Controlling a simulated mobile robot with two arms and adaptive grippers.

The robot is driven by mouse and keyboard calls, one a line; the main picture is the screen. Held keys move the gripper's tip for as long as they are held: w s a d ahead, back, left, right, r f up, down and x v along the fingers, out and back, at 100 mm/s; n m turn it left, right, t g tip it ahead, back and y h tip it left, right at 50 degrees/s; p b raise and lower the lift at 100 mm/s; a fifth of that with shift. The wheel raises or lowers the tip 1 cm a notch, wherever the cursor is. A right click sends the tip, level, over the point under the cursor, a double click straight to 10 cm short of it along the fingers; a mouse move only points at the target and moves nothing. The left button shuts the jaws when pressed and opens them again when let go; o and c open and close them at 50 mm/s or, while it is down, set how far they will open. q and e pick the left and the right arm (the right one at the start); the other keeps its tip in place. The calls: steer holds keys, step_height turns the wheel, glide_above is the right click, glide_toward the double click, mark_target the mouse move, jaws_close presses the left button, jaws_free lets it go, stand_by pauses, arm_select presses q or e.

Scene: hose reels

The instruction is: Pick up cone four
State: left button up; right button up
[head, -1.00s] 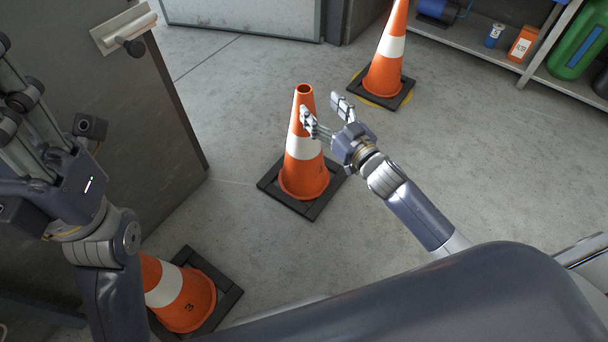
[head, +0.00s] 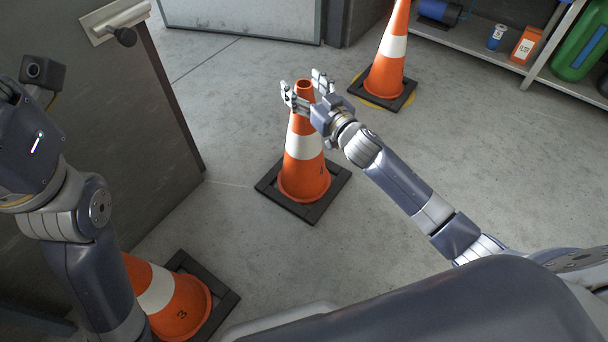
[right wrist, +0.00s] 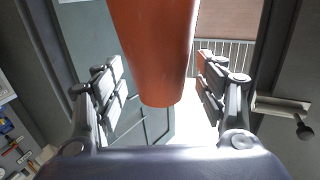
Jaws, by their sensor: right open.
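Cone four (head: 304,146), orange with a white band and a mark like a 4, stands upright on its black square base in the middle of the head view. My right gripper (head: 305,86) is open at the cone's top, one finger on each side. In the right wrist view the orange cone (right wrist: 157,50) sits between the two spread fingers, with gaps visible on both sides. My left gripper's body (head: 28,145) is at the left edge; its fingers are not clearly shown.
A cone marked 3 (head: 180,308) stands at the lower left, partly behind my left arm. Another cone (head: 388,75) stands behind on a yellow floor mark. A grey cabinet with a handle (head: 118,25) is at left, a shelf (head: 480,52) at upper right. Floor on the right is clear.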

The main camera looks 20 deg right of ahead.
steer(key=shift+c, duration=0.2)
jaws_close()
steer(key=shift+r, duration=0.25)
